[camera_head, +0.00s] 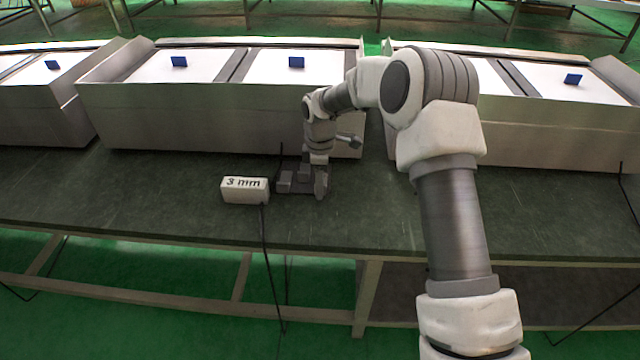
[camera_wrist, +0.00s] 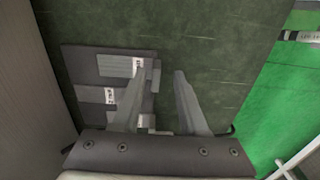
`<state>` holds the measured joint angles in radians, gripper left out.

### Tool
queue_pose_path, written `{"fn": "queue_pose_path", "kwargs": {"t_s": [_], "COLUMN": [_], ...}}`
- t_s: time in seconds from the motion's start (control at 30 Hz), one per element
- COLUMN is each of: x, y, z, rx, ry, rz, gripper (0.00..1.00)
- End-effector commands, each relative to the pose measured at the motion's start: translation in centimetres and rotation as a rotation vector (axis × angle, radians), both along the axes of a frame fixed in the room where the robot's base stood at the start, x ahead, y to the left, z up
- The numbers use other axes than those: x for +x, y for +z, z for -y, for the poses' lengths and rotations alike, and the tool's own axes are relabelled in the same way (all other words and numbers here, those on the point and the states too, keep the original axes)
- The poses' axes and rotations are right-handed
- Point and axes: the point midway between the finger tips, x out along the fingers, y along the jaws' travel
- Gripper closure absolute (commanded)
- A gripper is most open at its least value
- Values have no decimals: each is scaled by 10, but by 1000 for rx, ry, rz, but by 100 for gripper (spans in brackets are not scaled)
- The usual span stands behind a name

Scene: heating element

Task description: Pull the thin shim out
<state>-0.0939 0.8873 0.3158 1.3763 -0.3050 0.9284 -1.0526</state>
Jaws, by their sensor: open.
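A group of dark grey plates (camera_wrist: 84,58), with small white labels, lies on the table beside and partly behind the left finger. The labels are too small to read, so I cannot tell which plate is the thin shim. The right finger is over bare table. In the head view my gripper (camera_head: 303,182) is low over the table, and dark pieces there blend with it. A white block (camera_head: 245,190) marked "3 mm" sits just left of it.
Metal heating units (camera_head: 210,115) with white tops and small blue tabs stand along the back of the dark green table (camera_head: 120,195). A black cable (camera_head: 266,250) hangs over the front edge below the white block. The table's left front is clear.

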Motion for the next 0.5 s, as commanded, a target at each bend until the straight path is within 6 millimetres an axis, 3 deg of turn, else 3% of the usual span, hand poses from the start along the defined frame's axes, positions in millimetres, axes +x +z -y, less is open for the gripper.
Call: {"fn": "queue_pose_path", "kwargs": {"t_s": [0.17, 0.5], "x": [1, 1], "y": [16, 97], "z": [0, 0], "rx": [1, 1], "ry": [-1, 0], "rz": [3, 5], "gripper": [57, 57]}}
